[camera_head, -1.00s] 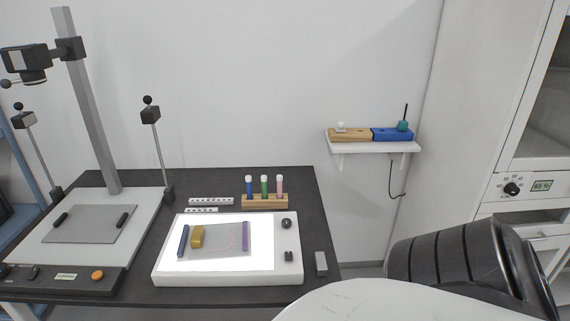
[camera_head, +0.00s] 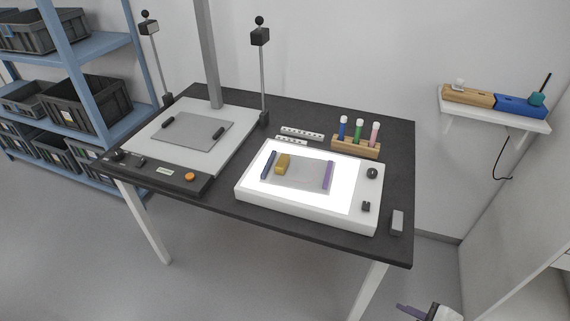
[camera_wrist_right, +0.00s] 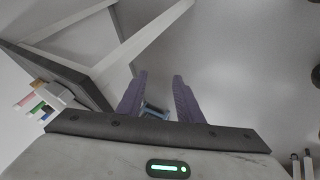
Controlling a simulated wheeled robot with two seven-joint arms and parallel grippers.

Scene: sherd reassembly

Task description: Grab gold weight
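The gold weight (camera_head: 283,164) is a small yellow block on the left part of a grey translucent sheet (camera_head: 305,178). The sheet lies on the lit white light box (camera_head: 246,190) on the dark table. A dark blue bar (camera_head: 268,165) lies to the weight's left and a purple bar (camera_head: 328,176) lies at the sheet's right end. My right gripper (camera_wrist_right: 160,78) is open, its purple fingers apart with nothing between them. In the head view only part of it shows, at the bottom edge, below the table and away from the weight. My left gripper is not in view.
A wooden rack (camera_head: 356,150) with three coloured tubes stands behind the light box. A copy stand (camera_head: 190,140) with a grey plate fills the table's left side. A small grey block (camera_head: 397,222) lies near the right edge. A wall shelf (camera_head: 497,108) hangs at right.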

